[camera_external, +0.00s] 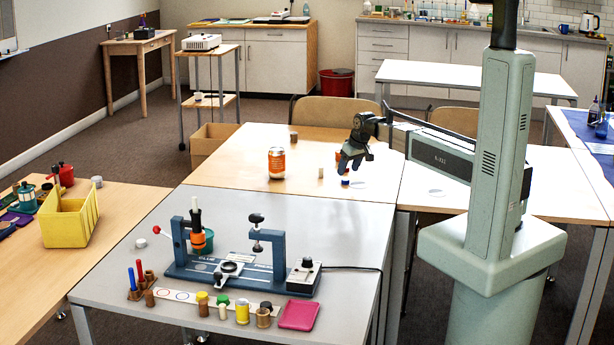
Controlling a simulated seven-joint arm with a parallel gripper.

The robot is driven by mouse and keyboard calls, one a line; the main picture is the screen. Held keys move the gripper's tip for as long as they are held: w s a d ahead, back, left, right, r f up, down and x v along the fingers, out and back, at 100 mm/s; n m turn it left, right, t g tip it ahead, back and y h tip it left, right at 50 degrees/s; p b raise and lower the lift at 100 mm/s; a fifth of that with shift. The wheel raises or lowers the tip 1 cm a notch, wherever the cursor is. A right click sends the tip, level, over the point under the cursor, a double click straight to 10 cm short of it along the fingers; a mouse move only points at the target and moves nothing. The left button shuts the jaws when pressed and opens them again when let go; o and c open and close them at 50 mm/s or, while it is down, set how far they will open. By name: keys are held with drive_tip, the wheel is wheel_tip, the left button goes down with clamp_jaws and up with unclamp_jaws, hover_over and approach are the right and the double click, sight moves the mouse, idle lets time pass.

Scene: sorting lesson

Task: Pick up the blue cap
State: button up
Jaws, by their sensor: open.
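At this size I cannot tell whether the fingers touch or straddle the cap.
An orange and white can (277,163) stands left of my gripper. A small pale cylinder (320,173) and a white disc (359,185) are close to it. A blue clamp fixture (225,272) with several small caps stands on the front grey table. A yellow bin (70,220) is at the left.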

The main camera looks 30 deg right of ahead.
sight(346, 179)
drive_tip(key=shift+d+x, duration=0.1)
drive_tip(key=shift+x, duration=1.05)
drive_tip(key=shift+d+x, duration=0.15)
drive_tip(key=shift+x, duration=1)
drive_tip(key=shift+s, duration=0.1)
clamp_jaws()
